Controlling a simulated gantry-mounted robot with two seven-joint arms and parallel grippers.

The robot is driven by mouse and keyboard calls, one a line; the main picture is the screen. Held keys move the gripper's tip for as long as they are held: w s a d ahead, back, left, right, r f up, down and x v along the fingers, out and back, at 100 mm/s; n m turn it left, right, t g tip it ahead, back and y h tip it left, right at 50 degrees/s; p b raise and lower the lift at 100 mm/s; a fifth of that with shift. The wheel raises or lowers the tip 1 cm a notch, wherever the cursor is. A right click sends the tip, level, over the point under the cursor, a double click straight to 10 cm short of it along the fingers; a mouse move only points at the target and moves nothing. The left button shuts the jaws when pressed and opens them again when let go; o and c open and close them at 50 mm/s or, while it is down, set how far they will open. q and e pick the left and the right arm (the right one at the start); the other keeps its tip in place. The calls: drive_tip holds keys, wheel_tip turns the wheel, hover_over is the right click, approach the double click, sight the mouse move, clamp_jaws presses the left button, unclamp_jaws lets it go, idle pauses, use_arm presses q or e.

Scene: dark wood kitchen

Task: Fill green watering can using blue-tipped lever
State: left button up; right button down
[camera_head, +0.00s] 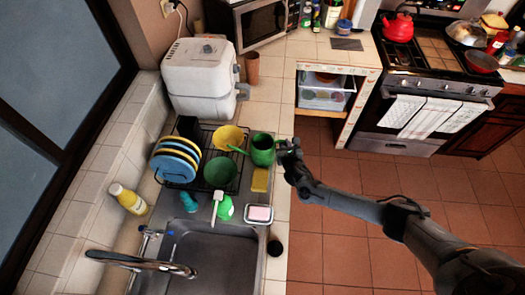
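The green watering can (262,150) stands at the right end of the dish rack area, left of the floor edge of the counter. Its spout points left towards the yellow bowl. My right gripper (286,150) is at the can's right side, at its handle; the fingers are too small and dark to tell whether they are closed on it. The metal faucet (140,262) reaches over the sink (210,260) from the left. My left gripper is not in view.
The dish rack (208,135) holds plates (178,160), a yellow bowl (228,137) and a green bowl (220,172). A yellow sponge (261,180), soap dish (259,215), green bottle (225,208) and yellow bottle (128,199) surround the sink. The sink basin looks empty.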

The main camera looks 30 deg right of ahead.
sight(285, 140)
drive_tip(key=shift+r, duration=0.1)
drive_tip(key=shift+r, duration=0.75)
wheel_tip(285, 140, up, 3)
drive_tip(key=shift+f, duration=0.1)
drive_tip(key=s+d+r, duration=0.6)
drive_tip(key=s+d, duration=0.1)
drive_tip(key=s, duration=0.2)
drive_tip(key=shift+s+r, duration=0.2)
drive_tip(key=shift+r, duration=0.05)
